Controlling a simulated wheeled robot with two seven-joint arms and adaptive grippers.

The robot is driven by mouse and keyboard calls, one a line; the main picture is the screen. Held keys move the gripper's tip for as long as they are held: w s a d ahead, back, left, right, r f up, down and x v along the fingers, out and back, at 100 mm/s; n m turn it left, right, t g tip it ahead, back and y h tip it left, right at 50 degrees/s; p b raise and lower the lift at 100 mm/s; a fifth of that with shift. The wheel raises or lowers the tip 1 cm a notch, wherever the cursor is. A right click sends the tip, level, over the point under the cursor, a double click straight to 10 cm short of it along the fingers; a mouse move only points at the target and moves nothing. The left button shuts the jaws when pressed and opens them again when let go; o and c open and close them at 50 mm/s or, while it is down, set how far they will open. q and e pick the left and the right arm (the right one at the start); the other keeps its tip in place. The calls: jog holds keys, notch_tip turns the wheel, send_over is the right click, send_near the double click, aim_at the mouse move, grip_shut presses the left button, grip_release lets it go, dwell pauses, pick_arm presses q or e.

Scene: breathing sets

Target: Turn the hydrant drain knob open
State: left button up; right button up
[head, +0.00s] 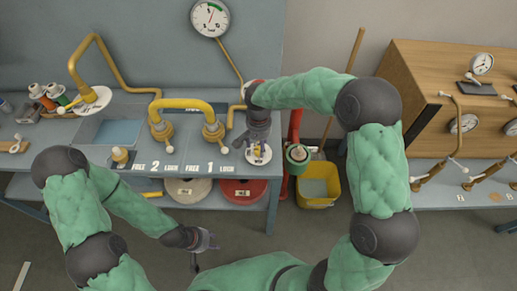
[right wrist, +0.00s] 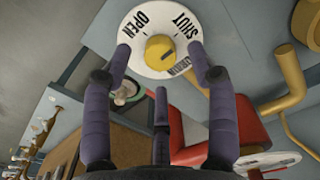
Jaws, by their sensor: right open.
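The drain knob (right wrist: 159,48) is a yellow knob in the middle of a white round plate (right wrist: 139,15) lettered OPEN, SHUT and, partly covered, what looks like DRAIN. In the head view the plate (head: 259,156) lies at the right end of the grey bench, mostly under my right gripper (head: 258,143). In the right wrist view my right gripper (right wrist: 159,55) is open, its fingertips on either side of the knob with visible gaps. I cannot tell which word the knob points to. My left gripper (head: 206,241) hangs low in front of the bench, apart from everything; its jaws are too small to read.
A red post with a green cap (head: 297,154) and a yellow bucket (head: 318,186) stand right of the bench. Yellow pipework (head: 187,104) with valves stands left of the plate. A gauge (head: 210,17) is above. The floor in front of the bench is clear.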

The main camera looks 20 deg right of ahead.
jog(key=shift+f, duration=1.25)
jog(key=c, duration=1.1)
